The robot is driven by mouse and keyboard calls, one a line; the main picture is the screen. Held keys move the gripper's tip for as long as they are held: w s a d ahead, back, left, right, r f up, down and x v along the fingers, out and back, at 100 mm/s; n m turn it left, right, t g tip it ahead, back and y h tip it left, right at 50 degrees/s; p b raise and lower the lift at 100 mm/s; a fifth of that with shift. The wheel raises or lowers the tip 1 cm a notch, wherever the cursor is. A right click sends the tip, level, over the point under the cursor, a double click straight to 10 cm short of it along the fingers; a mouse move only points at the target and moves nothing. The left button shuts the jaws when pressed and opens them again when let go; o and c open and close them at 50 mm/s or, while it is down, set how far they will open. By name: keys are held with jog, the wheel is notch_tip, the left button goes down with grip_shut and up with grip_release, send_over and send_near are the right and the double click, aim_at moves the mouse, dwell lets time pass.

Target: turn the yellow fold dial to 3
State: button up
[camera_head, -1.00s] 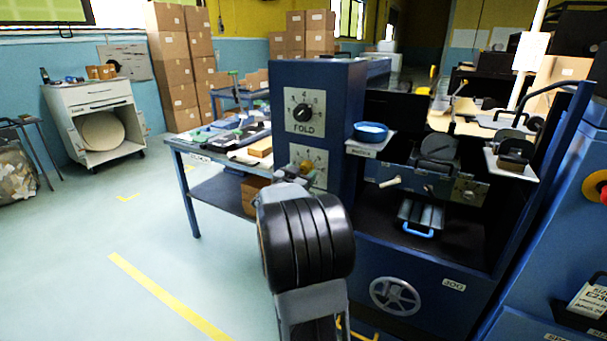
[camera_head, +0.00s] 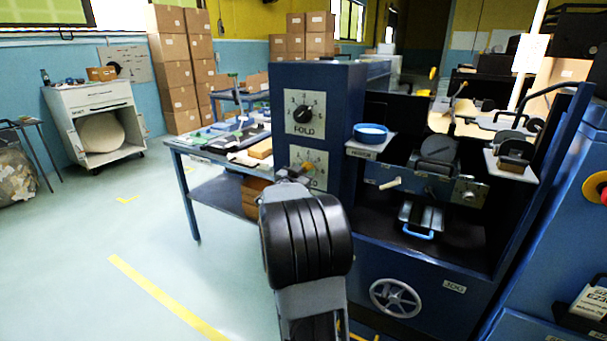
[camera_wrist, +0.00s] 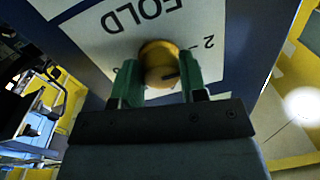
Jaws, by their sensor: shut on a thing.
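The yellow fold dial (camera_wrist: 159,62) sits on a white plate (camera_wrist: 112,30) marked FOLD, which appears upside down in the wrist view. My gripper (camera_wrist: 158,80) has its two green fingers on either side of the dial, shut on it.
A black dial (camera_head: 303,113) on another FOLD plate is above on the same blue panel (camera_head: 338,90). A workbench (camera_head: 190,146) with loose items stands left of it. A blue bowl (camera_head: 370,132) on a small shelf and a handwheel (camera_head: 395,297) are to the right.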

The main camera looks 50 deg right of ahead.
jog(key=shift+c, duration=0.6)
jog(key=shift+w+m+h+b, duration=0.1)
jog(key=shift+m+h+b, duration=0.2)
jog(key=shift+m+b, duration=3.4)
jog(key=shift+m+p, duration=0.65)
jog(key=shift+m, duration=0.25)
